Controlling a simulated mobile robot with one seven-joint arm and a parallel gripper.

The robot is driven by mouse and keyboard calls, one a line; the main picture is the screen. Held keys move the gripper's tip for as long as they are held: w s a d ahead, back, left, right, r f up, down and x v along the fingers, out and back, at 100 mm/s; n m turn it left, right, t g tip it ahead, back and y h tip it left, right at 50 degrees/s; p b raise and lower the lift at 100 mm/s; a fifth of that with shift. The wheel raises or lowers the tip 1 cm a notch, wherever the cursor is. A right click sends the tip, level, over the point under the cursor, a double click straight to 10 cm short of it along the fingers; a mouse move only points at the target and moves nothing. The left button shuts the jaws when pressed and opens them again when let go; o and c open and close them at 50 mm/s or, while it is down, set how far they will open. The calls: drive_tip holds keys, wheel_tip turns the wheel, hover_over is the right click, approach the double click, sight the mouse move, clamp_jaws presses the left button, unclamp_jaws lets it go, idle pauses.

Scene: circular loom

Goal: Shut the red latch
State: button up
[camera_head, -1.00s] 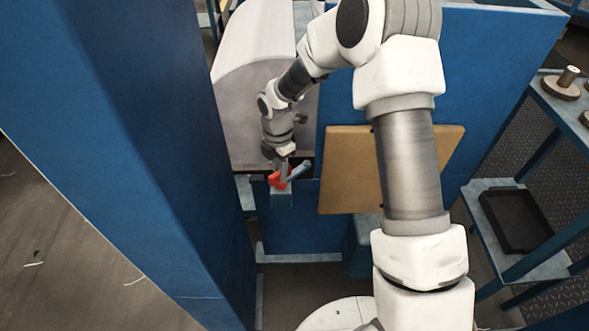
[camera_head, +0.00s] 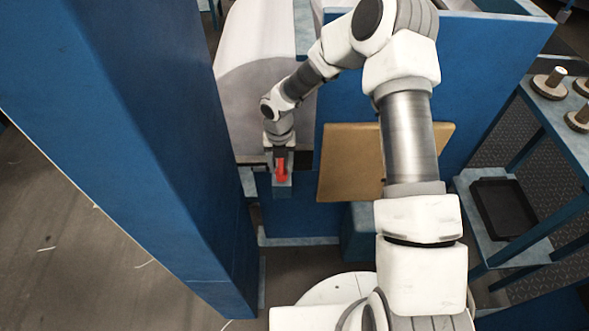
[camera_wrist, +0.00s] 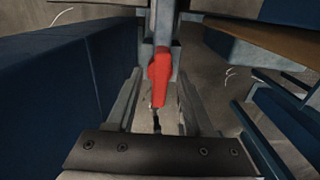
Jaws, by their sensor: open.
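The red latch (camera_head: 281,170) sits on a small blue-grey block (camera_head: 282,190) at the front of the blue machine frame. In the wrist view the red latch (camera_wrist: 160,75) stands lengthwise near the middle, between my two fingers. My gripper (camera_head: 281,163) is at the latch, and its fingers also show in the wrist view (camera_wrist: 158,92), open, one on each side of the red part. I cannot tell whether either finger touches it. The latch's far end is partly hidden by my gripper in the head view.
A tall blue column (camera_head: 150,130) stands close on the left. A tan board (camera_head: 345,165) is right of the latch, before a blue panel (camera_head: 460,80). A rack with a black tray (camera_head: 503,208) and spools (camera_head: 550,84) stands at the right. The large pale roll (camera_head: 262,90) lies behind.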

wheel_tip(320, 180, up, 7)
drive_tip(key=p, duration=0.6)
drive_tip(key=shift+r, duration=0.1)
